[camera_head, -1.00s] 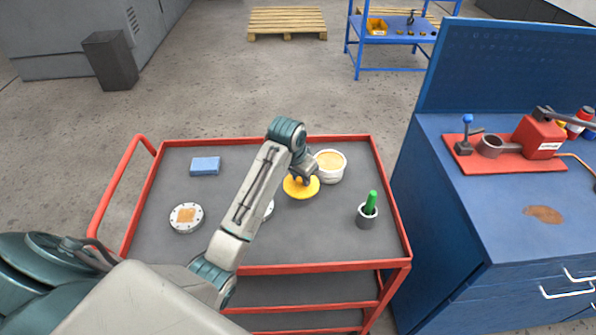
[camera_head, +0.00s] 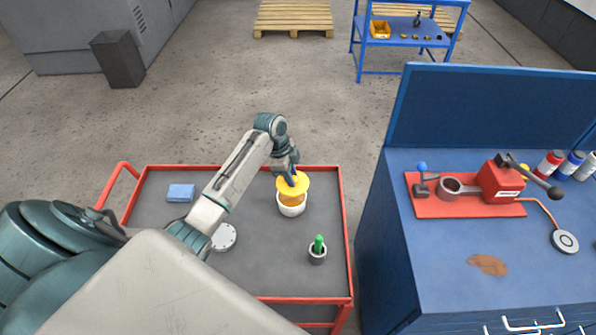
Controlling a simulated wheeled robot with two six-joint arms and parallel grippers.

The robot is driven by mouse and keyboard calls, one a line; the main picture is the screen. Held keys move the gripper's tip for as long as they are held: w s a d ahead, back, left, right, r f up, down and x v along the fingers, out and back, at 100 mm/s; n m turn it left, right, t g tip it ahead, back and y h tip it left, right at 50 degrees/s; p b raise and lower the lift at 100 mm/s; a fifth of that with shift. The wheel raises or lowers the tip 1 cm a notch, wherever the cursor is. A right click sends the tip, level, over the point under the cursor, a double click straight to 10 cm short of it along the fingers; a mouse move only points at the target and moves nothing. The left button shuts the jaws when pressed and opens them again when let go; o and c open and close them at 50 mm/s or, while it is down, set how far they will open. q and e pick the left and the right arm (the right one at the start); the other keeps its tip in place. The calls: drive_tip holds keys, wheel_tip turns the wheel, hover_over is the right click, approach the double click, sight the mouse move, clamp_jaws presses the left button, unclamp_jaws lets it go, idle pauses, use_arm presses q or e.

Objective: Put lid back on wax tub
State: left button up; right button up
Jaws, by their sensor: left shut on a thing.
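The wax tub (camera_head: 291,209) is a white round pot with yellow-orange wax, standing on the red cart's grey top near its far right. The yellow lid (camera_head: 294,188) is a disc held by my left gripper (camera_head: 289,178), which is shut on it. The lid is over the rear part of the tub and looks tilted; some wax shows below its front edge. I cannot tell whether the lid touches the rim. My right gripper is not in view.
On the cart (camera_head: 265,263) are a blue block (camera_head: 181,193), a pale disc (camera_head: 223,237) partly behind my arm, and a grey cup with a green-handled item (camera_head: 318,250). A blue workbench (camera_head: 440,270) with a red fixture (camera_head: 500,180) stands at the right.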

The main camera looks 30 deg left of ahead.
use_arm(q)
drive_tip(key=shift+a+r, duration=0.1)
drive_tip(key=shift+a, duration=0.05)
drive_tip(key=shift+s+a+f, duration=0.1)
drive_tip(key=shift+s+f, duration=0.1)
drive_tip(key=shift+f, duration=0.25)
drive_tip(key=shift+f+b, duration=0.3)
drive_tip(key=shift+b, duration=0.05)
drive_tip(key=b+x, duration=0.2)
drive_tip(key=shift+a+f, duration=0.2)
drive_tip(key=shift+f, duration=0.25)
drive_tip(key=shift+f+b, duration=0.55)
drive_tip(key=shift+f, duration=0.4)
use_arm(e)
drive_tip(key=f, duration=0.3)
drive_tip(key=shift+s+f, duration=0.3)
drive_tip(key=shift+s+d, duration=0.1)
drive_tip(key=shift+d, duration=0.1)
